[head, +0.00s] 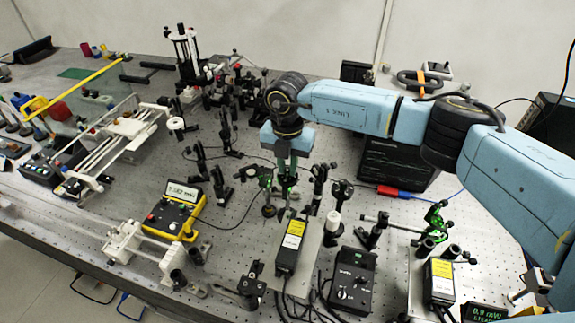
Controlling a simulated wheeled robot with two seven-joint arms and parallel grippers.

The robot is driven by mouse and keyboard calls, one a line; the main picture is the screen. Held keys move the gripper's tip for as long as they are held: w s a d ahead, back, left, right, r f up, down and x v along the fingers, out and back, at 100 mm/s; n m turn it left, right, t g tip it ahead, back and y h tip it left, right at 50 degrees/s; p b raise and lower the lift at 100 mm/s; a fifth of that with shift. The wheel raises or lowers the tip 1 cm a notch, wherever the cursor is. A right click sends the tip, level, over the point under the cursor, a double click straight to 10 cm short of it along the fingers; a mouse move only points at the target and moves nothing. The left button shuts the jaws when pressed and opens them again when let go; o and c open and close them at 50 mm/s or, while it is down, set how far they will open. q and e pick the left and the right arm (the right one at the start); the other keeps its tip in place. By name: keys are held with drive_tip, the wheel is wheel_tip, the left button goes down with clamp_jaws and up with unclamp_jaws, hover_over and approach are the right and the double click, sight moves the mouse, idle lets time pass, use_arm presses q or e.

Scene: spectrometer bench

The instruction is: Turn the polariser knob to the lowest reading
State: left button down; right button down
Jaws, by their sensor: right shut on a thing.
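My right gripper (287,176) points down over the middle of the bench, among a row of black optic mounts. It is shut on what appears to be the polariser knob; the fingers hide the knob, so its angle cannot be read. Green light shows on the mount (265,180) beside the fingers. A yellow power meter (175,210) stands to the left; its lit display is too small to read surely. A dark display (487,312) at the bottom right shows about 0.9 mW in green. My left gripper is not in view.
Several optic posts (318,188) stand close around the gripper. A black box with a yellow label (291,245) and a black controller (352,280) stand in front. A white rail stage (130,240) is at left.

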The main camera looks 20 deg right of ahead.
sight(287, 169)
drive_tip(key=n+b, duration=0.5)
drive_tip(key=n, duration=0.1)
drive_tip(key=shift+f+n, duration=0.15)
drive_tip(key=shift+n, duration=0.25)
drive_tip(key=n+b, duration=0.2)
drive_tip(key=n, duration=0.1)
drive_tip(key=shift+n+b, duration=0.9)
drive_tip(key=shift+n, duration=0.3)
drive_tip(key=shift+r, duration=0.2)
drive_tip(key=c, duration=1.3)
unclamp_jaws()
drive_tip(key=shift+c, duration=0.2)
wheel_tip(287, 169, up, 13)
drive_tip(key=b, duration=0.1)
drive_tip(key=shift+r, duration=0.2)
